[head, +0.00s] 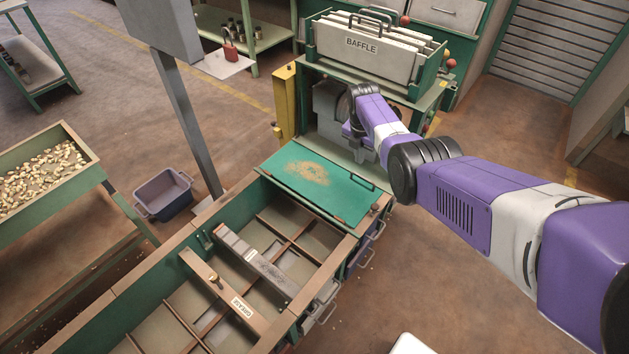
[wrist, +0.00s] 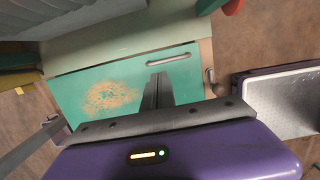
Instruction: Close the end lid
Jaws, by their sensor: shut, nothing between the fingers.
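The end lid is a teal-green panel (head: 300,190) with a worn tan patch and a bar handle (head: 361,181). In the head view it lies flat, or nearly so, across the far end of the long hopper (head: 118,290). I cannot tell whether it is fully seated. In the wrist view the lid (wrist: 110,75) fills the middle, with its handle (wrist: 169,61) near the far edge. My gripper (wrist: 158,82) is shut and empty, its fingers showing over the lid beside the handle.
The hopper's nearer part is open, with divided compartments and two crossbars, one marked GREASE (head: 228,296). A green stand with BAFFLE panels (head: 362,48) is behind the lid. A grey post (head: 186,125) rises at left. A bin (head: 163,194) sits on the floor.

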